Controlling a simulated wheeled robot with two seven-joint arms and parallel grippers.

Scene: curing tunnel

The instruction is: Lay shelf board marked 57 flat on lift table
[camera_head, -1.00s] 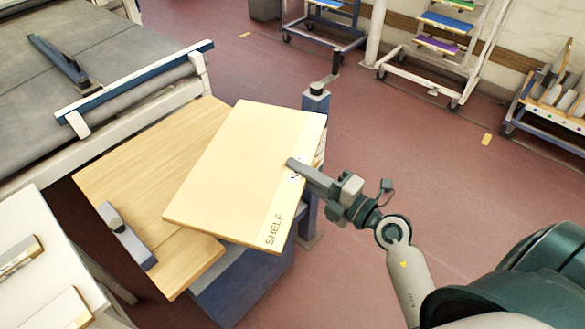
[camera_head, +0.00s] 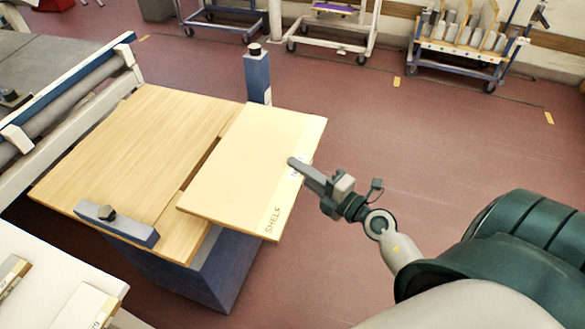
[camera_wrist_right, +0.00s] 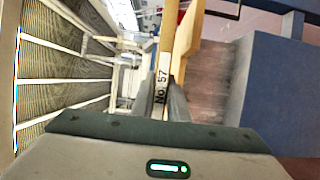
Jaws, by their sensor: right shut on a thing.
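The pale shelf board (camera_head: 252,165) is marked SHELF along its near right edge. In the right wrist view its label reads No. 57 on the board's edge strip (camera_wrist_right: 162,75). My right gripper (camera_head: 298,166) is shut on the board's right edge at the label. The board looks roughly level and overlaps the right part of the lift table (camera_head: 140,150), which has a wood-grain top and a blue base (camera_head: 215,275). I cannot tell whether the board touches the top. Its right part juts out past the table. My left gripper is not in view.
A roller conveyor (camera_head: 75,110) stands at the left. A blue-grey stop (camera_head: 115,224) sits on the table's near edge and a blue post (camera_head: 257,75) stands at its far corner. A white table (camera_head: 45,255) is at lower left. Trolleys (camera_head: 460,55) stand behind; the red floor at right is clear.

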